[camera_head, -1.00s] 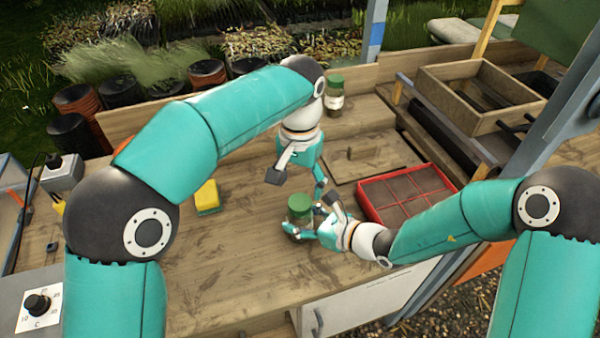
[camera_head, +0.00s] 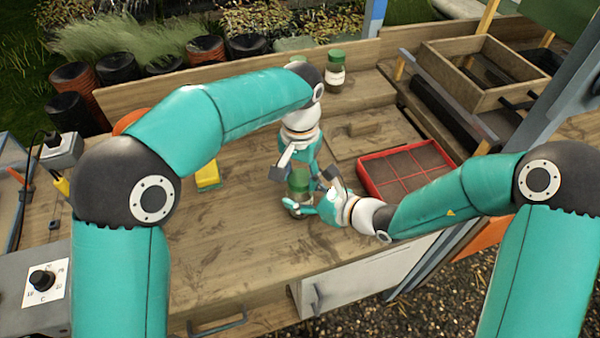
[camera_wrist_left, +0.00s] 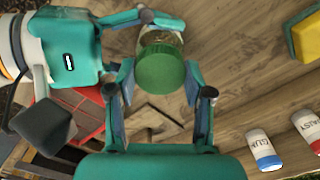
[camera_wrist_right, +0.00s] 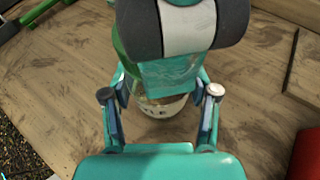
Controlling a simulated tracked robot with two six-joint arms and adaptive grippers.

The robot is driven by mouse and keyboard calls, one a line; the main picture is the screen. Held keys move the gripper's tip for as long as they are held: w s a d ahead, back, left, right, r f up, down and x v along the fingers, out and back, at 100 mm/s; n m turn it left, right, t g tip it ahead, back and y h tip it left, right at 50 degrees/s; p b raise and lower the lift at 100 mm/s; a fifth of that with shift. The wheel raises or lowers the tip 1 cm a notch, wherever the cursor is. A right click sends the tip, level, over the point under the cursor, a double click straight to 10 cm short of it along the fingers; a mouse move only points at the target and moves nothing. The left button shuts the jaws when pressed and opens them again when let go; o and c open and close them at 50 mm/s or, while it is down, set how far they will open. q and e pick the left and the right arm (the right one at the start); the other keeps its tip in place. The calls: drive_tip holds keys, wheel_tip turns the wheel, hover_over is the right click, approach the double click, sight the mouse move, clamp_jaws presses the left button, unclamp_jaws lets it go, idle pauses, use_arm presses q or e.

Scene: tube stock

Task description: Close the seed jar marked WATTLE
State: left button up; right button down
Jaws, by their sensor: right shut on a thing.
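A glass jar with a green lid (camera_head: 299,178) stands at the bench's middle. My right gripper (camera_head: 308,208) is shut on the jar's body from the right. In the right wrist view, the jar's white label (camera_wrist_right: 165,108) shows only its end, which seems to read "LE". My left gripper (camera_wrist_left: 160,82) comes from above and is open. Its fingers lie on either side of the green lid (camera_wrist_left: 160,68), close to its rim. The lid sits over the jar's mouth; whether it is fully seated I cannot tell.
A yellow sponge (camera_head: 208,175) lies left of the jar. Another green-lidded jar (camera_head: 336,68) stands at the back. A red divided tray (camera_head: 408,168) lies at right. White containers marked GUM (camera_wrist_left: 264,150) and DAISY (camera_wrist_left: 308,128) show in the left wrist view.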

use_arm(q)
drive_tip(key=c, duration=0.4)
drive_tip(key=o, duration=1.3)
drive_tip(key=shift+o, duration=0.2)
drive_tip(key=shift+r, duration=0.1)
